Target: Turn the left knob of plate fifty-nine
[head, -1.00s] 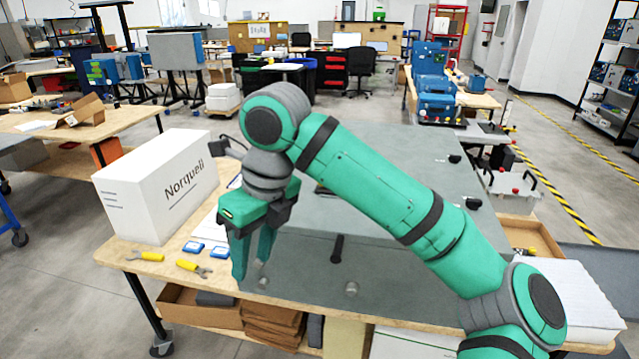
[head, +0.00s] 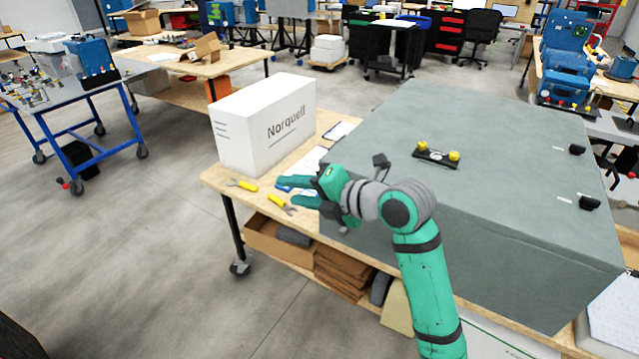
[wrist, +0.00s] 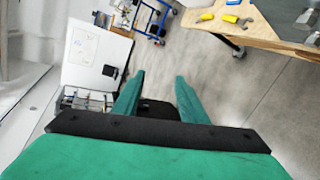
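A black plate (head: 437,157) lies on top of the large grey housing (head: 490,215) in the head view. It carries two yellow knobs, a left knob (head: 422,146) and a right knob (head: 454,156). I cannot read a number on the plate. My gripper (head: 288,190) is to the left of the housing, pointing left over the table's front edge, well apart from the plate. Its fingers are spread with nothing between them, as the wrist view (wrist: 160,85) also shows. The wrist view does not show the plate or its knobs.
A white Norquell box (head: 265,125) stands left on the wooden table. Two yellow-handled wrenches (head: 243,185) lie before it. Two black knobs (head: 577,149) sit on the housing's right side. Open floor (head: 150,260) lies to the left.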

